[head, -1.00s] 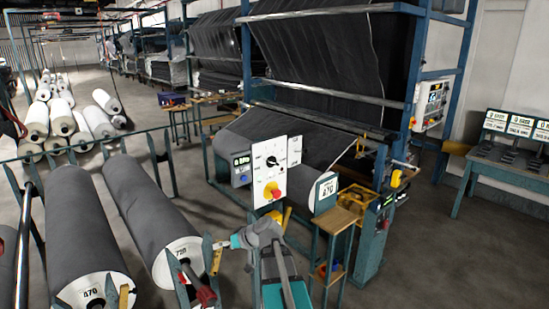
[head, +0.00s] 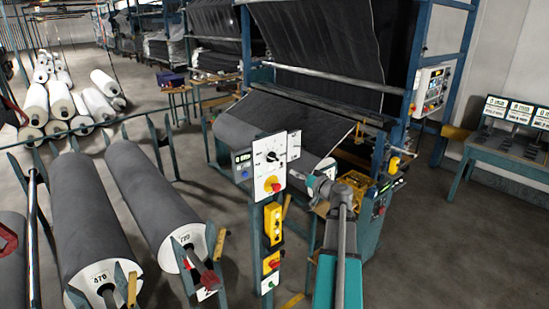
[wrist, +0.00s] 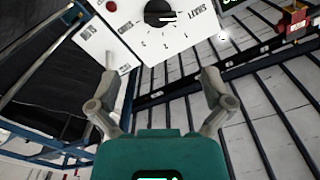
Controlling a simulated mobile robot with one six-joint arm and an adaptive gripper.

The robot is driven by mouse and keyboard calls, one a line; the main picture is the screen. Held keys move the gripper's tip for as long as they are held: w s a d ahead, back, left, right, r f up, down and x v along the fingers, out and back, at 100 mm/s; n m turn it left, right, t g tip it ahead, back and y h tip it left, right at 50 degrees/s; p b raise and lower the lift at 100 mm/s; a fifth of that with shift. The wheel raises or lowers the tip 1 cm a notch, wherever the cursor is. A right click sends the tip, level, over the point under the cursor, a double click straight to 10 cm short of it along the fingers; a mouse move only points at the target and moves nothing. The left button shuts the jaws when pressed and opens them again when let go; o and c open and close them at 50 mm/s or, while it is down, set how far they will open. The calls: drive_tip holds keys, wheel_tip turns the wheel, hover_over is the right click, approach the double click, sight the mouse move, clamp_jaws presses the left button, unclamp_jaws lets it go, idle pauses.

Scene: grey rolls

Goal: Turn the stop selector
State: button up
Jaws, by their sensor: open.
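The selector is a black rotary knob (head: 271,156) on a white panel (head: 266,170), on a post left of my gripper in the head view. In the wrist view the knob (wrist: 160,13) is at the top centre, partly cut off by the frame edge, with a printed scale around it. My gripper (wrist: 160,78) is open and empty, its two fingers spread below the knob and apart from it. In the head view my gripper (head: 314,182) is just right of the panel. I cannot tell its exact distance from the panel.
A red knob on yellow (head: 273,184) sits low on the panel. A yellow box (head: 273,224) hangs on the post below. Grey rolls (head: 155,212) lie left. A large fabric machine (head: 315,85) stands behind. The floor at right (head: 450,240) is clear.

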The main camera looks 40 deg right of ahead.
sight(275, 159)
drive_tip(key=shift+w, duration=0.1)
idle(0.3)
drive_tip(key=w, duration=1.3)
drive_tip(key=shift+w, duration=0.35)
drive_tip(key=c, duration=1)
drive_tip(key=shift+c, duration=0.2)
drive_tip(key=shift+m, duration=0.5)
drive_tip(key=m, duration=0.3)
drive_tip(key=shift+r, duration=0.1)
drive_tip(key=shift+m, duration=2)
